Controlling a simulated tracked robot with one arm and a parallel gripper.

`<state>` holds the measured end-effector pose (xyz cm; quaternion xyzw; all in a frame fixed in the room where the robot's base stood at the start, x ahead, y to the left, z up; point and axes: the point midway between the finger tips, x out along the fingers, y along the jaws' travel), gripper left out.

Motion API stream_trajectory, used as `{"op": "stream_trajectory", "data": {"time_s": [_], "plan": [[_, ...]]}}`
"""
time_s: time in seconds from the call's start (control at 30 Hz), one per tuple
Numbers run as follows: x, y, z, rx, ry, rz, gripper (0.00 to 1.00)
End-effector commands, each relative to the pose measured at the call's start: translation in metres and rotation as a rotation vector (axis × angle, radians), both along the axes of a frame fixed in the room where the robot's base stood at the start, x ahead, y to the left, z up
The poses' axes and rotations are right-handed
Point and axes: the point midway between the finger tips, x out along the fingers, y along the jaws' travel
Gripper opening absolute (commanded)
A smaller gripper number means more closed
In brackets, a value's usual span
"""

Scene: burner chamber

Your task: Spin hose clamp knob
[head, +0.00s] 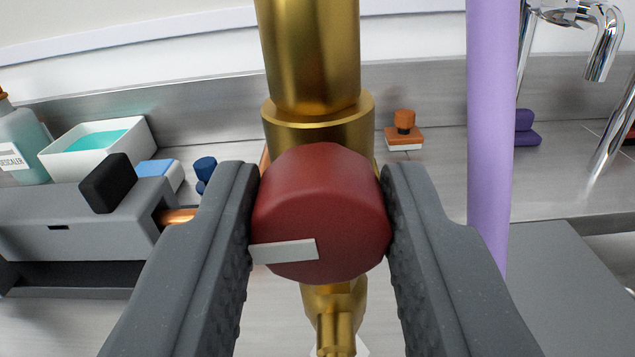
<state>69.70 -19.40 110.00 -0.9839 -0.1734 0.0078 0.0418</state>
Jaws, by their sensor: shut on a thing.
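The hose clamp knob (325,205) is a dark red, many-sided knob with a white stripe on its lower left face. It sits in front of an upright brass pipe fitting (312,60), which continues below it. My gripper (320,210) has one grey finger on each side of the knob and is shut on it. The stripe slopes only slightly, its right end a little higher. The knob's stem and its join with the fitting are hidden behind it.
A purple hose (490,130) rises at the right, near a chrome tap (600,45). On the left are a grey box with a black knob (108,183), a white tray (95,148) and a descaler bottle (22,145). An orange-brown stamp-like object (404,130) stands behind.

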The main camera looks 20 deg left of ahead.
Motion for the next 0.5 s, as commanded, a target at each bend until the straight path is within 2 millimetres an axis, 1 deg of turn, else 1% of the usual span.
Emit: {"op": "stream_trajectory", "data": {"time_s": [0.03,0.3,0.5], "plan": [[0.0005,-0.0036,0.0060,0.014,-0.001,-0.008,0.00],[0.0007,-0.0032,0.0048,0.086,0.027,-0.007,0.00],[0.0006,-0.0032,0.0027,0.108,0.035,-0.007,0.00]]}}
